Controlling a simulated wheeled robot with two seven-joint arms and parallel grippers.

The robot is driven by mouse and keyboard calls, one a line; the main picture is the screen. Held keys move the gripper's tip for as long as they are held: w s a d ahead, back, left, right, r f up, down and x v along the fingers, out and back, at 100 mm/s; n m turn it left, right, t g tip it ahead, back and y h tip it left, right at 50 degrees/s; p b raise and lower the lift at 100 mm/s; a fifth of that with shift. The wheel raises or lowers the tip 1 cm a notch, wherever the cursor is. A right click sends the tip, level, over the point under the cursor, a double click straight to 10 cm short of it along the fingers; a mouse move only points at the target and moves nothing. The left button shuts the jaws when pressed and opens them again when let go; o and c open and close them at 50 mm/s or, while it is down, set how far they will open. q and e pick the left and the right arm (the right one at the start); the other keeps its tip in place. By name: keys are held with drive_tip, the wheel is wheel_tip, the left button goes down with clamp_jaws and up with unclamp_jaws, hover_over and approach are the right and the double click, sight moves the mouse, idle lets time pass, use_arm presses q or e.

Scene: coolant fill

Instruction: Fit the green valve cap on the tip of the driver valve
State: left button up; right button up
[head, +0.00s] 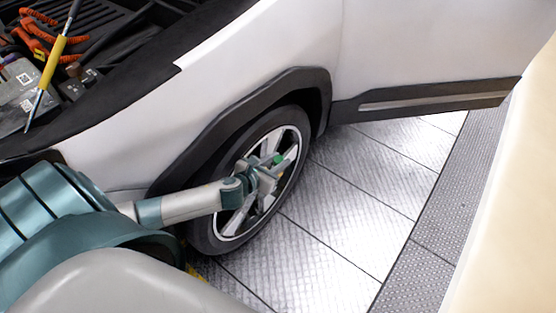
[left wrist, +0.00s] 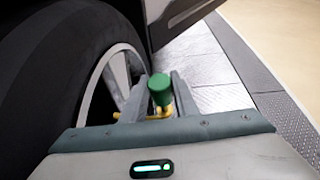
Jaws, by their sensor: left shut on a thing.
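The green valve cap (left wrist: 161,88) is between the fingers of my left gripper (left wrist: 160,105) in the left wrist view. In the head view the green cap (head: 278,159) shows small at the tip of my left gripper (head: 268,172), in front of the wheel (head: 233,221). The left gripper is shut on the cap. A yellow piece (left wrist: 158,114) shows just below the cap between the fingers. The valve's tip cannot be made out in either view, so I cannot tell whether the cap touches it. My right gripper is not in view.
The white car's fender (head: 240,65) and dark wheel arch (head: 225,115) stand close above the wheel. The open engine bay with a yellow-handled tool (head: 53,62) is at upper left. The tiled floor (head: 345,205) right of the wheel is clear.

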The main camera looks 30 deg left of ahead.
use_arm(q)
drive_tip(key=shift+p, duration=0.3)
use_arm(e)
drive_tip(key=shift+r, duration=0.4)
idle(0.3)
use_arm(q)
drive_tip(key=shift+f+b, duration=0.9)
drive_tip(key=shift+f, duration=0.7)
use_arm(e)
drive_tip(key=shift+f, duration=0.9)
use_arm(q)
drive_tip(key=o, duration=1.1)
drive_tip(key=shift+c, duration=0.2)
drive_tip(key=shift+s+r, duration=0.15)
drive_tip(key=shift+s, duration=0.1)
drive_tip(key=p+v, duration=0.1)
drive_tip(key=v, duration=1.6)
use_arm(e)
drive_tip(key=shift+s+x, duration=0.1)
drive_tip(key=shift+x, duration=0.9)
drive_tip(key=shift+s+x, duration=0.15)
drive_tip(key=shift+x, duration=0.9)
